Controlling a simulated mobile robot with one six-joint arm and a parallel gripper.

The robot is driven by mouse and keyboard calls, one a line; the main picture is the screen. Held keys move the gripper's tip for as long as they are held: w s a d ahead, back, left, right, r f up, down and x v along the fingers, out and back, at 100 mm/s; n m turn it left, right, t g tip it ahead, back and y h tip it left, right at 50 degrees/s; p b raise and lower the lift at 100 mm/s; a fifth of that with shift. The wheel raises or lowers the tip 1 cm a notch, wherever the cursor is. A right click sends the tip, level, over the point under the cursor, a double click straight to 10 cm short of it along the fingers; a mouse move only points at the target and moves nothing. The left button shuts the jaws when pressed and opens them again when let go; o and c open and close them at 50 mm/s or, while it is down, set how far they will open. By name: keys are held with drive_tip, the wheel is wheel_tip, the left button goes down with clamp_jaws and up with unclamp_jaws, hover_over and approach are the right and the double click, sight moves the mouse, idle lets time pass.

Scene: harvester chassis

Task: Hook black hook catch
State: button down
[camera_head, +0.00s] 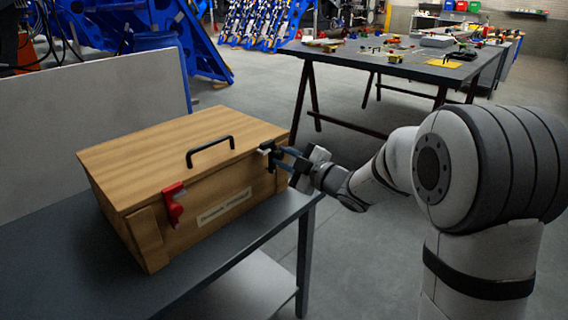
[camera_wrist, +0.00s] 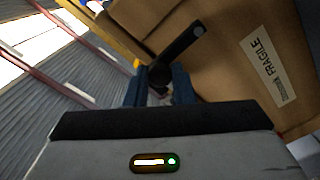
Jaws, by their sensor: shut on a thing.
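A wooden box (camera_head: 150,163) with a closed lid stands on the grey table. A black hook catch (camera_head: 267,151) is on its front near the right end, and a red catch (camera_head: 173,204) is on the front near the left end. My gripper (camera_head: 284,160) reaches the black catch from the right. In the wrist view, the black catch's lever (camera_wrist: 181,45) sticks out up and to the right from between the blue fingers (camera_wrist: 159,88). The fingers are shut on it; their tips are partly hidden by the gripper body.
The box lid carries a black handle (camera_head: 210,151). A white label (camera_head: 224,207) is on its front. A grey panel (camera_head: 95,118) stands behind the box. A second table (camera_head: 408,61) with small parts is at the back. The floor between the tables is clear.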

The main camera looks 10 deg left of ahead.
drive_tip(key=shift+a, duration=0.15)
drive_tip(key=c, duration=1.3)
unclamp_jaws()
drive_tip(key=p+v, duration=0.1)
drive_tip(key=v, duration=0.7)
